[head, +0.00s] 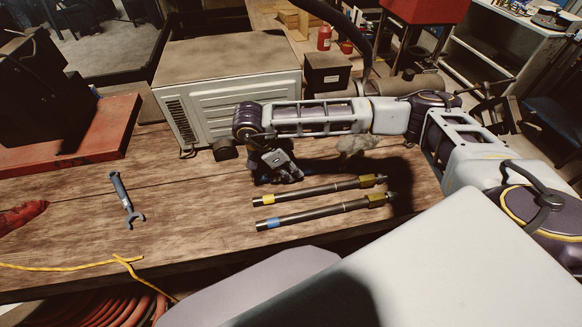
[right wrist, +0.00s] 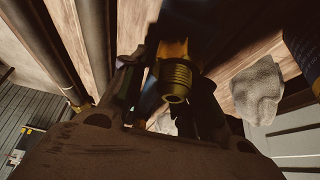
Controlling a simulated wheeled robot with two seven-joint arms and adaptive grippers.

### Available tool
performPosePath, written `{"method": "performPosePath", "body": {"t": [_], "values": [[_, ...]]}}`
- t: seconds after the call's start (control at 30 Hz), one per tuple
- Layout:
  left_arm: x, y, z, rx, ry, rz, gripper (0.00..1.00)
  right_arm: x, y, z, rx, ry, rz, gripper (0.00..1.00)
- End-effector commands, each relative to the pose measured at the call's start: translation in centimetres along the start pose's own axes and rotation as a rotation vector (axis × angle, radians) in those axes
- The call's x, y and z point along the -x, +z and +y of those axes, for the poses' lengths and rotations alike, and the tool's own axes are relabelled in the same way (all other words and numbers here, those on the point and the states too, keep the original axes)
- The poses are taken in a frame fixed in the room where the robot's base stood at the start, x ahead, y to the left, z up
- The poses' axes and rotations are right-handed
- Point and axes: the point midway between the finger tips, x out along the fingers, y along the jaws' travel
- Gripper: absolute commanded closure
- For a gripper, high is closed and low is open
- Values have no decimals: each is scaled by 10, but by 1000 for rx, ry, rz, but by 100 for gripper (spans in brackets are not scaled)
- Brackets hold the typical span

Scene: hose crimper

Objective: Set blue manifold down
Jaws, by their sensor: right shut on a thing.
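My right gripper (head: 280,168) is low over the middle of the wooden workbench, in front of the beige metal box. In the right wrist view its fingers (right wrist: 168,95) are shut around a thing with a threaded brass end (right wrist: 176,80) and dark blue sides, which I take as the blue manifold. Most of the manifold is hidden by the fingers and shadow. In the head view I cannot make it out from the gripper, nor tell whether it touches the bench. My left gripper is not in view.
Two dark hoses, one with a yellow band (head: 315,191) and one with a blue band (head: 320,212), lie in front of my right gripper. A grey rag (head: 357,145) lies to its right. The beige box (head: 235,88) stands behind. A wrench (head: 125,199) lies left, with clear bench between.

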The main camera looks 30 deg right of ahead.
Motion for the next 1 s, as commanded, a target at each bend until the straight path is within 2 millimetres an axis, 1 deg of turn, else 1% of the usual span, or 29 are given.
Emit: {"method": "performPosePath", "body": {"t": [0.13,0.17,0.3,0.77,0.87,1.0], "values": [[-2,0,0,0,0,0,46,-1,0,0,-1,-1,1,100],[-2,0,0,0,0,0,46,-1,0,0,0,0,0,66],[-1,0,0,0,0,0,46,-1,0,0,0,0,0,48],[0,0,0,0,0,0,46,0,0,0,0,0,0,48],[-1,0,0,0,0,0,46,6,0,0,-1,-1,-2,48],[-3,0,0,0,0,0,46,20,0,-1,-1,-2,-1,48]]}}
